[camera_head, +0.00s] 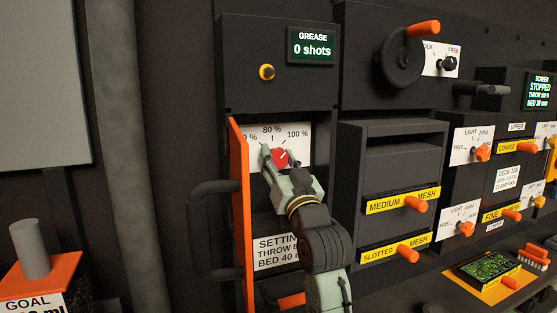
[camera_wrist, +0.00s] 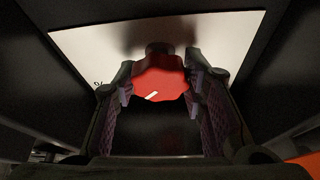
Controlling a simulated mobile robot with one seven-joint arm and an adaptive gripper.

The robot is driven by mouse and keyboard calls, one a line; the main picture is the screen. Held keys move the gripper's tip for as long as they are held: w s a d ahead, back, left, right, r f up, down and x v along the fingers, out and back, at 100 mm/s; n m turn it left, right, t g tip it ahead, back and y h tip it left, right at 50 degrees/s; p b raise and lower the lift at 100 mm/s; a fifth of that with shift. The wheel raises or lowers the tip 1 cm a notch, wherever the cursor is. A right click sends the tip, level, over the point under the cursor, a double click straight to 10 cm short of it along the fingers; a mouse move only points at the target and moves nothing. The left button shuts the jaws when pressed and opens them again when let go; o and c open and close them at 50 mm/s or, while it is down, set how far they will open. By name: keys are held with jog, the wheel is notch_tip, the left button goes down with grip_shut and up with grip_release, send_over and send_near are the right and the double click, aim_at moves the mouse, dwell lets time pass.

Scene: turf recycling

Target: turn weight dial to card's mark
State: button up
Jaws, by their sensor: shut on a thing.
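The red dial (camera_head: 280,156) sits on a white scale plate (camera_head: 300,149) marked 80 % and 100 %; a further mark at left is partly cut off. Its short white pointer line tilts up and right, toward the 100 % side. My gripper (camera_head: 279,160) reaches up from below and is shut on the dial, one finger on each side. In the wrist view the scalloped red dial (camera_wrist: 160,72) sits between the finger pads, its white line near the lower rim. The setting card (camera_head: 275,252) hangs below, partly hidden by my arm; it reads THROW 8-something and BED 40.
An open orange-edged door (camera_head: 239,205) stands just left of the dial. A grease panel (camera_head: 313,47) reading 0 shots is above. Orange-handled mesh drawers (camera_head: 390,203) are at right. A small screen (camera_head: 538,91) at far right reads STOPPED.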

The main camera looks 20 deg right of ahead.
jog(key=shift+f+n+b, duration=0.15)
jog(key=shift+n+b, duration=0.35)
jog(key=shift+b, duration=0.1)
jog(key=shift+f+n+y+b, duration=0.1)
jog(key=shift+n+y+b, duration=0.2)
jog(key=shift+y+b, duration=0.1)
jog(key=n+y+b, duration=0.2)
jog(key=n+b, duration=0.2)
jog(key=shift+n+y, duration=0.3)
jog(key=shift+y, duration=0.1)
jog(key=shift+n+g+y+b, duration=0.4)
jog(key=shift+n+y+b, duration=0.4)
jog(key=shift+n, duration=0.8)
jog(key=shift+n+g+y+b, duration=0.5)
jog(key=shift+n+b, duration=0.4)
jog(key=shift+n, duration=0.7)
jog(key=shift+r, duration=0.2)
jog(key=o, duration=1.2)
jog(key=shift+c, duration=0.2)
